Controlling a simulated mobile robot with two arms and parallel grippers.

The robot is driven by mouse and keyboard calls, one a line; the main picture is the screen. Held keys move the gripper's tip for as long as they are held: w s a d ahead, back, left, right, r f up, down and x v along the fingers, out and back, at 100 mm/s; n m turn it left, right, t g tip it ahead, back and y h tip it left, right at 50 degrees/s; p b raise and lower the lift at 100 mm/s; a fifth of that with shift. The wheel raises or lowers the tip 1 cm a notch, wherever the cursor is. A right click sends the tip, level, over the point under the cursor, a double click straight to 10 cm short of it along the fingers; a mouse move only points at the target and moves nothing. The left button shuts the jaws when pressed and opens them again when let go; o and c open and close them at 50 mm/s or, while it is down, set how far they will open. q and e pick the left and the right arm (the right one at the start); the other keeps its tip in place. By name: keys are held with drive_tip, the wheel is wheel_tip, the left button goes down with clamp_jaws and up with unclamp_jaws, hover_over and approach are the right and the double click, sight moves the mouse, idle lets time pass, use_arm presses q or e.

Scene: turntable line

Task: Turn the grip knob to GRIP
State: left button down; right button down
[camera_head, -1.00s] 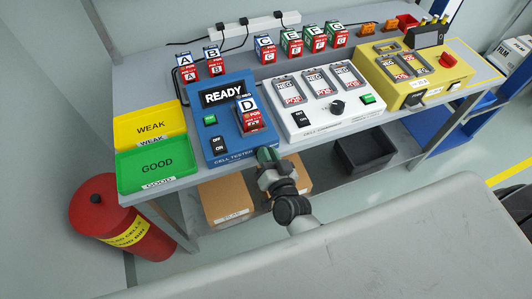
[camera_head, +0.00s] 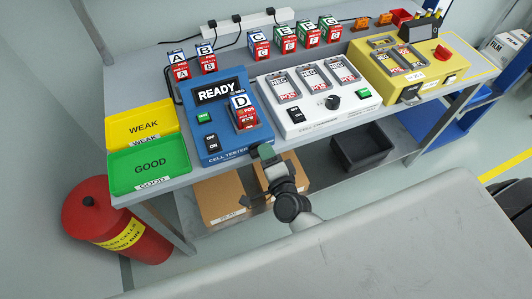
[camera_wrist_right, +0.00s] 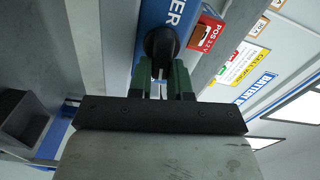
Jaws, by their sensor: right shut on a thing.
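The blue cell tester (camera_head: 224,133) stands on the bench with its display reading READY and a red-and-white cell D (camera_head: 245,115) in its bay. In the right wrist view, a round black knob (camera_wrist_right: 160,42) sits at the edge of the blue tester (camera_wrist_right: 149,14). My right gripper (camera_wrist_right: 161,68) is shut on this knob, with a finger on either side. In the head view the right gripper (camera_head: 262,152) is at the tester's front edge and hides the knob. Its pointer and markings cannot be read. The left gripper is out of view.
The white charger (camera_head: 319,117) with a black dial (camera_head: 332,102) stands right of the tester, then a yellow machine (camera_head: 430,79). Green GOOD (camera_head: 120,184) and yellow WEAK (camera_head: 117,121) trays lie left. Cells stand behind. A black bin (camera_head: 360,147) is below.

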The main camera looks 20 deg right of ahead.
drive_tip(key=shift+f+m, duration=0.15)
drive_tip(key=shift+m, duration=0.65)
drive_tip(key=shift+b, duration=0.3)
drive_tip(key=c, duration=1.1)
unclamp_jaws()
drive_tip(key=shift+o, duration=0.2)
drive_tip(key=shift+f, duration=0.1)
